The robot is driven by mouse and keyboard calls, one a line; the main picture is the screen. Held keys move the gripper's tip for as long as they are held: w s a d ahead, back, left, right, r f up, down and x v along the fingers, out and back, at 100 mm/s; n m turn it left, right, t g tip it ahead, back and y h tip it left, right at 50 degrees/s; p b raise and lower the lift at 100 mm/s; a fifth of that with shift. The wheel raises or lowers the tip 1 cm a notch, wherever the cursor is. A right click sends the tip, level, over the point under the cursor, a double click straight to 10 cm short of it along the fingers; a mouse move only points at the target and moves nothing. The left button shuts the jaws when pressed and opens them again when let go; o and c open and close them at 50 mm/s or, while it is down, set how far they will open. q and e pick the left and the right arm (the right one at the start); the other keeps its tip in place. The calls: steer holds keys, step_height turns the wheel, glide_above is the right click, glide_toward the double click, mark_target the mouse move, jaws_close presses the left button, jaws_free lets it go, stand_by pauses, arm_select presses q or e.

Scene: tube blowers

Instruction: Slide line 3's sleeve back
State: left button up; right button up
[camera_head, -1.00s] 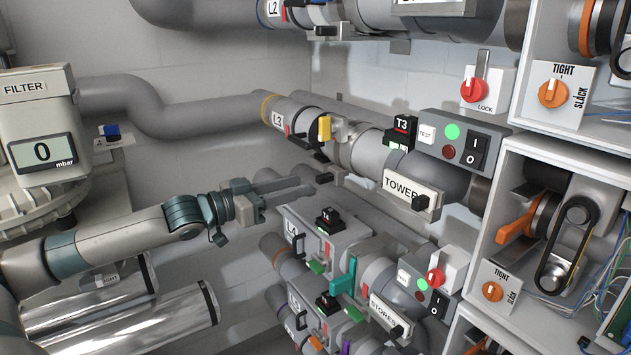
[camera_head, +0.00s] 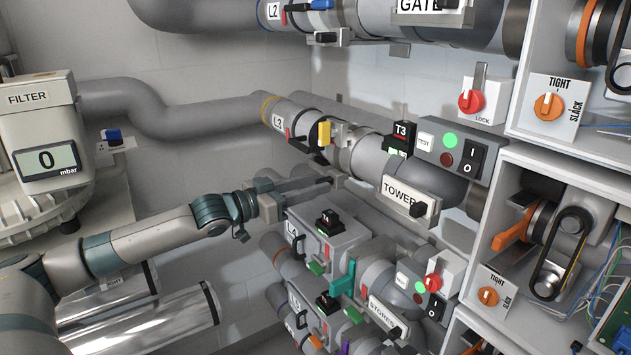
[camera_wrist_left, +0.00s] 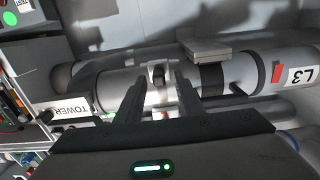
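Line 3's pipe, with its L3 label (camera_head: 278,122), crosses the middle of the head view and the wrist view (camera_wrist_left: 299,75). Its light grey sleeve (camera_head: 346,153) lies between the yellow tab (camera_head: 324,133) and the TOWER plate (camera_head: 409,194). In the left wrist view a small pale knob with a dark middle (camera_wrist_left: 157,74) stands on the shiny sleeve (camera_wrist_left: 120,84). My left gripper (camera_head: 326,182) is just below the pipe. In the wrist view its fingers (camera_wrist_left: 159,82) are apart, one on each side of the knob; I cannot tell whether they touch it. My right gripper is out of view.
A grey box with a T4 switch (camera_head: 329,220) sits close below my left gripper. The L2 pipe (camera_head: 270,11) runs above. The T3 switch (camera_head: 400,137) and control panel (camera_head: 450,145) are to the right. The filter (camera_head: 40,130) stands at left.

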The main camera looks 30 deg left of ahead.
arm_select(q)
steer(key=shift+w+d, duration=0.25)
steer(key=shift+w, duration=0.25)
jaws_close()
steer(key=shift+s+d, duration=0.15)
steer(key=shift+d, duration=0.35)
steer(key=d, duration=0.1)
steer(key=s+d, duration=0.1)
steer(key=d, duration=0.2)
steer(key=shift+s+f+p, duration=0.1)
steer(key=shift+s+p, duration=0.25)
